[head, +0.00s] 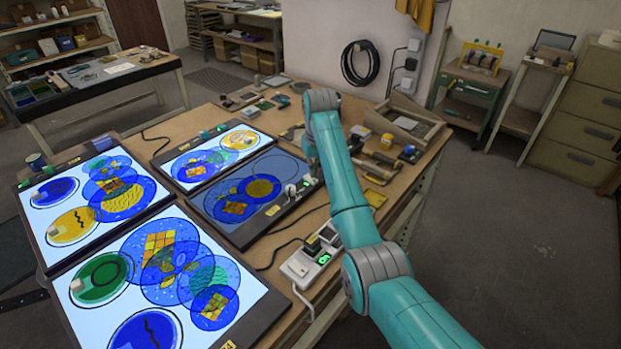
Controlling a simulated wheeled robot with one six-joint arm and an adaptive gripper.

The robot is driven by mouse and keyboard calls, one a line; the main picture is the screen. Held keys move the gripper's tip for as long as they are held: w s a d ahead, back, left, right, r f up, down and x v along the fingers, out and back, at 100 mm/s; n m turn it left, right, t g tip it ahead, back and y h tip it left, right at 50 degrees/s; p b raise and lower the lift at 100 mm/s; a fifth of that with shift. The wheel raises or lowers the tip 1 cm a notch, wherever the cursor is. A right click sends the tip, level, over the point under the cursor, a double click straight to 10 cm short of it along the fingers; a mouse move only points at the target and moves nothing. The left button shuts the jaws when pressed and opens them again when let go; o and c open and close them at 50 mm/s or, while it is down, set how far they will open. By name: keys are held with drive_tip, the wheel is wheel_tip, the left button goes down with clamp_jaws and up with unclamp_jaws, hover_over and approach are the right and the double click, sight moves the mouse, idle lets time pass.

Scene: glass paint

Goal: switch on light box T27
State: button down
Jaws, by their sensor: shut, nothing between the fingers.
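Several light boxes lie on the wooden table. One light box (222,222) in the middle is dark, with blue and yellow glass pieces on it; the others glow white. I cannot read T27 on any label; a small yellow tag (273,210) sits on the dark box's front edge. A pale round knob (291,189) is on its right edge. My gripper (311,176) is shut and empty, pointing down at the right end of the dark box, close to the knob. Its fingertips are small and partly hidden, so I cannot tell whether they touch anything.
A white power strip (311,262) with a green light and cables lies at the table's near right edge. Lit boxes (60,285) fill the left side. The floor at right is clear.

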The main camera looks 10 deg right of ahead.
sight(314, 181)
drive_tip(key=shift+r, duration=2.65)
